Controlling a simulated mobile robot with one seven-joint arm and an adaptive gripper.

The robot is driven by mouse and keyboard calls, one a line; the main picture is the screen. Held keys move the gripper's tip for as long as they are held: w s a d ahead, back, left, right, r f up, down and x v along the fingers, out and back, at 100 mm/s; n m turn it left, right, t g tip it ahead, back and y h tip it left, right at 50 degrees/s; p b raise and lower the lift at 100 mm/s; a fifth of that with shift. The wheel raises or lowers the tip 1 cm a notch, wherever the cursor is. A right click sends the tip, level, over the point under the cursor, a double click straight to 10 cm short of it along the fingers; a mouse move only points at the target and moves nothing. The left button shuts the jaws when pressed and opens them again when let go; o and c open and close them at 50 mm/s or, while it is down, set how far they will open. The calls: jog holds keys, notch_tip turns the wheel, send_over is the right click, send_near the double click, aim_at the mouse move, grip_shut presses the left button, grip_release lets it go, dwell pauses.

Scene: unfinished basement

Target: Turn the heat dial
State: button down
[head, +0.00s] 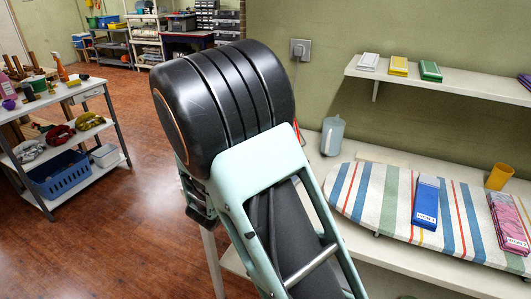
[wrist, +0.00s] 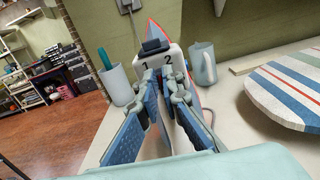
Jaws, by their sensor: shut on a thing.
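An iron (wrist: 176,50) stands on the white table in the wrist view, its red-edged blue sole facing away. Its pale body shows the marks 1 and 2 and has a dark block on top. My gripper (wrist: 165,80) reaches this body with both fingertips just below the numbers. The fingers are closed on a small part there, which seems to be the heat dial; the fingertips hide it, and its setting cannot be read. In the head view my arm covers the gripper and nearly all of the iron; only a red edge (head: 297,131) shows.
A pale blue jug (head: 332,136) stands right of the iron, and a white cup (wrist: 117,84) stands close on its left. A striped ironing board (head: 390,205) lies on the table with a blue folded cloth (head: 426,203). A wall socket (head: 300,49) is behind.

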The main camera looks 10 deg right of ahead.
jog(key=m+b, duration=0.4)
jog(key=b, duration=0.1)
jog(key=m+b, duration=0.2)
jog(key=shift+s+d+f+b, duration=0.2)
jog(key=shift+d+b, duration=0.05)
jog(key=shift+b, duration=0.1)
jog(key=shift+m, duration=0.4)
jog(key=c, duration=2.1)
grip_release()
jog(key=shift+r, duration=0.1)
jog(key=v, duration=1.2)
